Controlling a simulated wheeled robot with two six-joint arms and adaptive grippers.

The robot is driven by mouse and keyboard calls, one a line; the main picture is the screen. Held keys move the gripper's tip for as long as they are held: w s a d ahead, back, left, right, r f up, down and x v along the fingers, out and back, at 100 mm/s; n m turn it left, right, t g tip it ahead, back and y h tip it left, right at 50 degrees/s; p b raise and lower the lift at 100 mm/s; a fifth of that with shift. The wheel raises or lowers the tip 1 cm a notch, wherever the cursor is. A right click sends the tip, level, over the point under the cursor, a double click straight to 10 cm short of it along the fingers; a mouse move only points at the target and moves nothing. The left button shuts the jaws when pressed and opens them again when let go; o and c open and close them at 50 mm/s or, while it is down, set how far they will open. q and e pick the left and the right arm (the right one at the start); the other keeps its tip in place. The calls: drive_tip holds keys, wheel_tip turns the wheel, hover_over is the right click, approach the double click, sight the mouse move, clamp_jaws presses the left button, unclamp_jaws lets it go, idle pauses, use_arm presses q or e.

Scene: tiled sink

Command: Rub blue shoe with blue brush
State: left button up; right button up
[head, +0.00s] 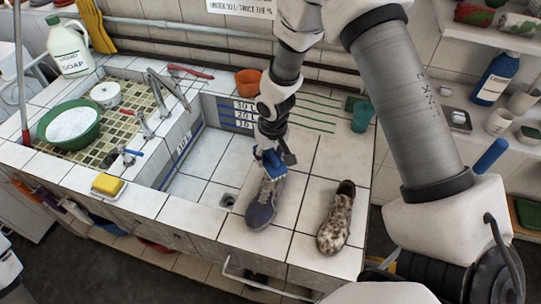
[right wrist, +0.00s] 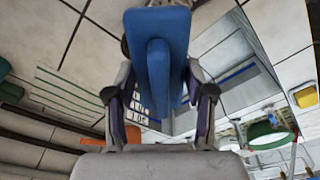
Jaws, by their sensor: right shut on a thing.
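The blue shoe (head: 262,207) lies on the tiled counter just right of the sink basin, toe toward the front edge. My right gripper (head: 271,151) is above the shoe's heel end, shut on the blue brush (head: 273,166). The brush is over the heel end of the shoe; I cannot tell whether it touches. In the right wrist view the brush (right wrist: 158,62) stands between the two fingers, and the shoe cannot be made out there. My left gripper is not in view.
A brown-and-white spotted shoe (head: 336,219) stands right of the blue shoe. An orange pot (head: 248,82) and a teal cup (head: 362,116) stand at the back. A green basin (head: 70,124) is far left.

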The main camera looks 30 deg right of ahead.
drive_tip(key=r+p, duration=0.2)
drive_tip(key=r, duration=0.1)
drive_tip(key=shift+w+d+r, duration=0.1)
drive_tip(key=shift+w+d, duration=0.1)
drive_tip(key=shift+s+a+r+p, duration=0.1)
drive_tip(key=shift+s+r+p, duration=0.05)
drive_tip(key=shift+r+p, duration=0.25)
drive_tip(key=shift+f, duration=0.1)
